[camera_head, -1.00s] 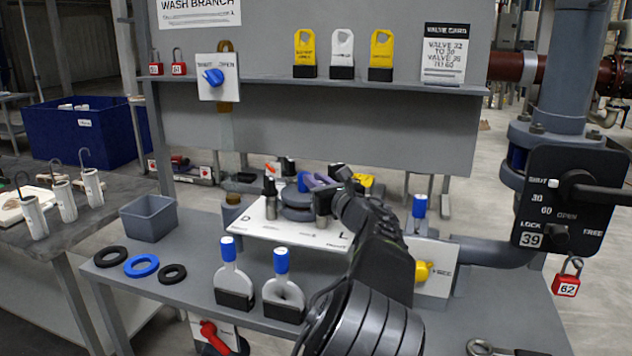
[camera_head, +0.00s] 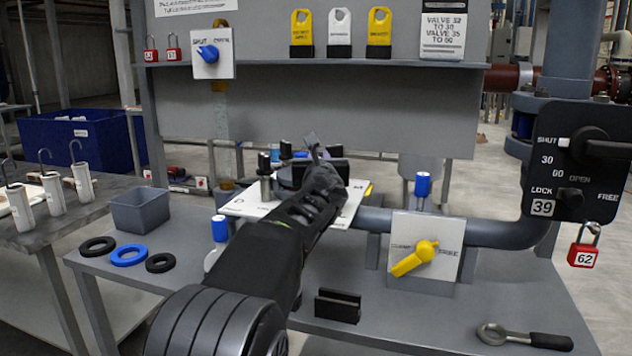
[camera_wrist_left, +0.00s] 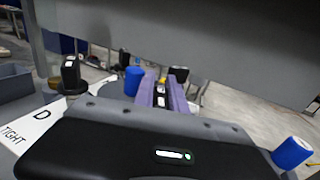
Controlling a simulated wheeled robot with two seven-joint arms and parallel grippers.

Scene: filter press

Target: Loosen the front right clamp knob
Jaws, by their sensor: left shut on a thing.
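The press stands on a white plate (camera_head: 240,207) in the middle of the bench, partly behind my left arm. Its left black clamp knobs, one at the front (camera_head: 265,163) and one behind (camera_head: 285,149), stand upright. My left gripper (camera_head: 313,148) is over the right side of the press. In the left wrist view its purple fingers (camera_wrist_left: 160,95) are shut at the front right clamp knob, which the hand mostly hides. That view also shows a black knob (camera_wrist_left: 71,72) at left beside the "D" and "TIGHT" marks, and a blue part (camera_wrist_left: 133,80). My right gripper is out of view.
A yellow valve handle (camera_head: 415,259) and a blue-capped post (camera_head: 423,185) stand right of the press. A black holder (camera_head: 338,306) and a ring-ended wrench (camera_head: 525,337) lie nearer. Rings and a grey bin (camera_head: 140,211) are at left. A shelf panel rises behind.

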